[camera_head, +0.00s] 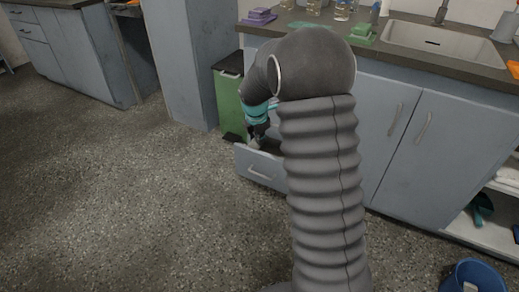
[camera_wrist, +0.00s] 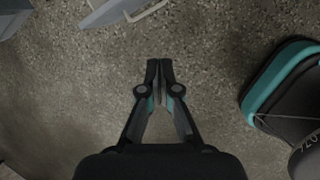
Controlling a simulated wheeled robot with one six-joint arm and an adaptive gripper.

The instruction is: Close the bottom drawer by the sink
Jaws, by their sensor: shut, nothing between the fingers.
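The bottom drawer (camera_head: 262,170) is grey-blue with a pale bar handle, and stands pulled out from the cabinet below the counter, left of the sink (camera_head: 440,42). My gripper (camera_head: 254,144) is by the drawer's upper edge in the head view; my arm hides part of the drawer and the cabinet behind it. In the wrist view my gripper (camera_wrist: 160,66) is shut with its fingertips together and empty, over bare floor. The drawer front (camera_wrist: 108,12) and its handle show at the top edge there, apart from the fingertips.
A green bin (camera_head: 230,98) stands left of the drawer, against a tall cabinet (camera_head: 178,70). Closed cabinet doors (camera_head: 440,150) are to the right. A blue bucket (camera_head: 474,278) is at the lower right. The speckled floor (camera_head: 130,210) at left is clear.

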